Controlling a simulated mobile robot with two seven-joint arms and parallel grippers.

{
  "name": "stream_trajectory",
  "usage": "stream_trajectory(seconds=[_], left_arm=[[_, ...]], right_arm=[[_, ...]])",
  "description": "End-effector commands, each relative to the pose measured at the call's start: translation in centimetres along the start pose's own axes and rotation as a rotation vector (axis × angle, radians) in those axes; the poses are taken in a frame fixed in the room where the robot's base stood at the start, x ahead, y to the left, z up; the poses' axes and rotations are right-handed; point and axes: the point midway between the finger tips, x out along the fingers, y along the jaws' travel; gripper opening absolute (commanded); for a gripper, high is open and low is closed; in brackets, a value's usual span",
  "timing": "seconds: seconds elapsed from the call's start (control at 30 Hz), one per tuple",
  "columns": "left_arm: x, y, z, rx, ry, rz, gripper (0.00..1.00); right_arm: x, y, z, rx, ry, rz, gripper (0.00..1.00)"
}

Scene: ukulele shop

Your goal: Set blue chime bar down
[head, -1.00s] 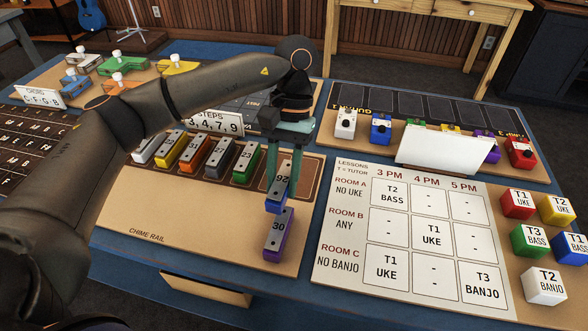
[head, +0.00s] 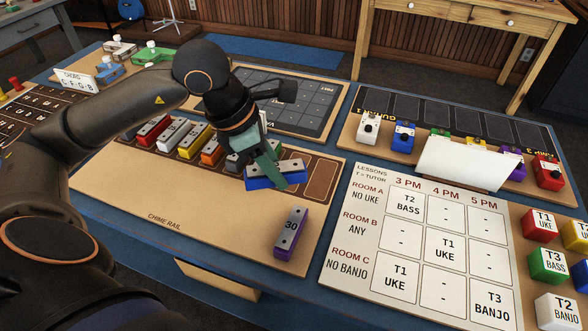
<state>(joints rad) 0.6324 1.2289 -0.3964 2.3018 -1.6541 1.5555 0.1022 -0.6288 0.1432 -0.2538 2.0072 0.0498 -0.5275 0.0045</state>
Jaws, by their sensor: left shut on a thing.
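The blue chime bar (head: 290,177) is between the fingers of my left gripper (head: 265,172), which is shut on it. The bar is turned nearly crosswise to the row of bars, over the right part of the chime rail (head: 135,190). I cannot tell whether it touches the rail. The fingers and wrist hide part of the bar and much of the green bar beside it. A purple bar marked 30 (head: 291,232) lies apart, nearer the board's front right corner. My right gripper is not in view.
Red (head: 153,131), white (head: 173,133), yellow (head: 194,140) and orange (head: 212,151) bars stand in the rail left of the gripper. A brown slot (head: 322,178) at the right end is empty. The lesson board (head: 345,245) lies to the right. The rail board's front is mostly clear.

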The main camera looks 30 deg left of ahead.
Motion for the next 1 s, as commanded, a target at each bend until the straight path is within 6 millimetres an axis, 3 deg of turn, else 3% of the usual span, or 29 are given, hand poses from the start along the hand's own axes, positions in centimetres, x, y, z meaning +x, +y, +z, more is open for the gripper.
stream_trajectory(seconds=[0.4,0.63,0.77,1.0], left_arm=[[-3.4,0.5,-1.8,-0.713,-0.003,0.297,0.00],[-4.3,0.6,-2.4,-0.914,0.002,0.377,0.00],[-3.6,1.3,-2.0,-0.946,0.003,0.385,0.00],[0.0,5.4,0.5,-0.948,0.006,0.384,0.00]], right_arm=[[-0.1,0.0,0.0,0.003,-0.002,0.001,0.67],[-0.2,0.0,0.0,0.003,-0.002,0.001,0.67],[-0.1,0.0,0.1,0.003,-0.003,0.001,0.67],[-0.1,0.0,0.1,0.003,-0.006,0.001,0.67]])
